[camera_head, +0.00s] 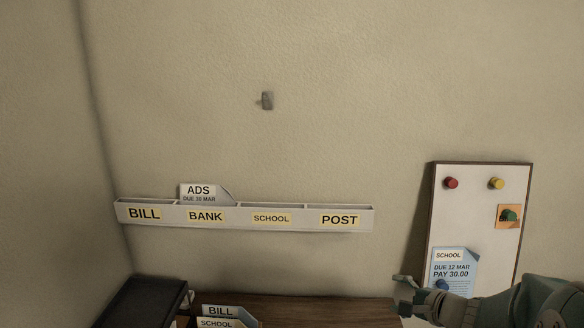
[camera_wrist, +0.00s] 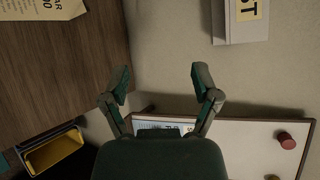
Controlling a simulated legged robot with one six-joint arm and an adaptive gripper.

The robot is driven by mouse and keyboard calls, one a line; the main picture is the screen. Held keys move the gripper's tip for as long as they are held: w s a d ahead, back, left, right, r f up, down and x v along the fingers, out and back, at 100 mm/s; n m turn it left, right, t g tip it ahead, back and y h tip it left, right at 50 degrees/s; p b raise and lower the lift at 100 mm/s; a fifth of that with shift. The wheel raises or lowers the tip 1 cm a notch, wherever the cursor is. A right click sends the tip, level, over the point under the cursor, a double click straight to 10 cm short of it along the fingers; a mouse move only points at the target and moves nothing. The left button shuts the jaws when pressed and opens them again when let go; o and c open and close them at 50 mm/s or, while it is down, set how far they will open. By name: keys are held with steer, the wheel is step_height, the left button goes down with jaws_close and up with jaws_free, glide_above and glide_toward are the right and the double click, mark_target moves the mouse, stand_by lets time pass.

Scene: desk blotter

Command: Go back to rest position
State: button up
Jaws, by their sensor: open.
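My gripper (camera_head: 403,292) is at the lower right of the head view, in front of the lower left part of the whiteboard. In the wrist view its two fingers (camera_wrist: 159,82) are spread apart with nothing between them. My forearm comes in from the right edge and covers the board's lower part.
A wall rack (camera_head: 299,221) has slots labelled BILL, BANK, SCHOOL and POST; an ADS letter (camera_head: 202,193) stands in BANK. The whiteboard (camera_head: 468,207) holds magnets and a SCHOOL letter (camera_head: 455,267). BILL and SCHOOL letters (camera_head: 222,312) are at the wooden desk (camera_head: 320,308). A yellow-lined bin (camera_wrist: 55,150) is lower left.

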steer(key=s+a+r+n+g, duration=0.4)
steer(key=s+a+n+g, duration=0.2)
steer(key=s+a+n, duration=0.5)
steer(key=s+d+r+n+h, duration=0.2)
steer(key=s+n+h, duration=0.2)
steer(key=s, duration=1)
steer(key=h, duration=0.3)
steer(key=shift+d+n, duration=0.2)
steer(key=shift+n, duration=0.2)
